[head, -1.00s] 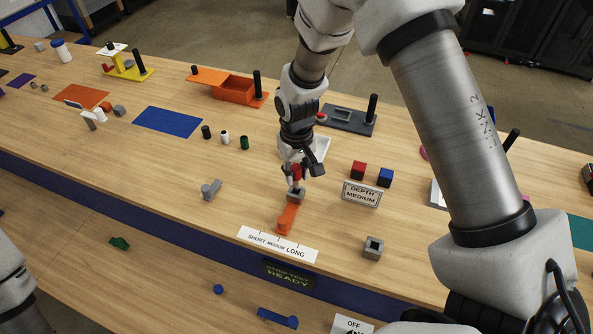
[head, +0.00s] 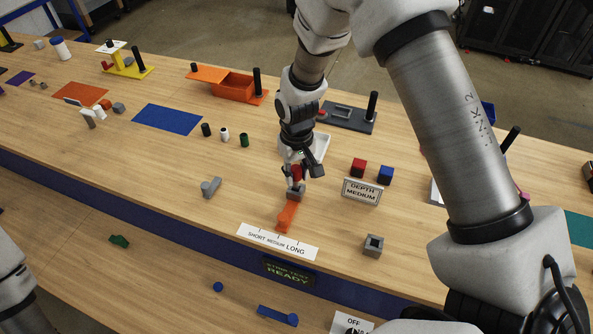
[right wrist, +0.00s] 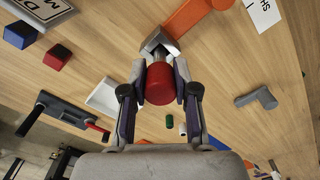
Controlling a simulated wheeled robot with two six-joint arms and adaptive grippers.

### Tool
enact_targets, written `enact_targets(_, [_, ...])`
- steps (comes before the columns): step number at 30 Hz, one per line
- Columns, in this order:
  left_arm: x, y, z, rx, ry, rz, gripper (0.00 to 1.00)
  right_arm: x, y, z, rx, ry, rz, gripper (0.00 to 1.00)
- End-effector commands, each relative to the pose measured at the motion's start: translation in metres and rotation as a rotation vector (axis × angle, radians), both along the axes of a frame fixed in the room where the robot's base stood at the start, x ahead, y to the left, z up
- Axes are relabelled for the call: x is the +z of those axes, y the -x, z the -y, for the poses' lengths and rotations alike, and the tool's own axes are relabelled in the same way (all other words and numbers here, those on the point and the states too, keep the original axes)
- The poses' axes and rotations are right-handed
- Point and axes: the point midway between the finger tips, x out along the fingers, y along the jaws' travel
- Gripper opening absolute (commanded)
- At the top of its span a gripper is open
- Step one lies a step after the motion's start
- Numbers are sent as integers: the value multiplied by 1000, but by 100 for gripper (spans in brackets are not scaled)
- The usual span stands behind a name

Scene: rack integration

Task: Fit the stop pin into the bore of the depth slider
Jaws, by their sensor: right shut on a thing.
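My right gripper (head: 297,177) is shut on a red-headed pin, which I take to be the stop pin (right wrist: 160,84). The pin's metal shank points at a grey block (right wrist: 157,44) at the end of an orange bar (head: 287,216). I take the block and bar to be the depth slider; the block also shows in the head view (head: 296,192). The shank's end overlaps the block, and the bore is hidden behind the pin. I cannot tell whether the shank is inside it. My left gripper is not in view.
A white SHORT MEDIUM LONG scale (head: 278,242) lies at the bar's near end. A DEPTH MEDIUM sign (head: 361,191), red cube (head: 358,167) and blue cube (head: 385,175) stand right.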

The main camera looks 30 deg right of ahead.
Motion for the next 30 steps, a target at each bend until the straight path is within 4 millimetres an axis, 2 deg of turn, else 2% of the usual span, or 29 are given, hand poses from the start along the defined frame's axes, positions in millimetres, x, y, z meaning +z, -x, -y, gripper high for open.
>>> enact_targets(30, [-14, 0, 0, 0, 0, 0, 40, -26, 0, 0, 0, 0, 0, 0])
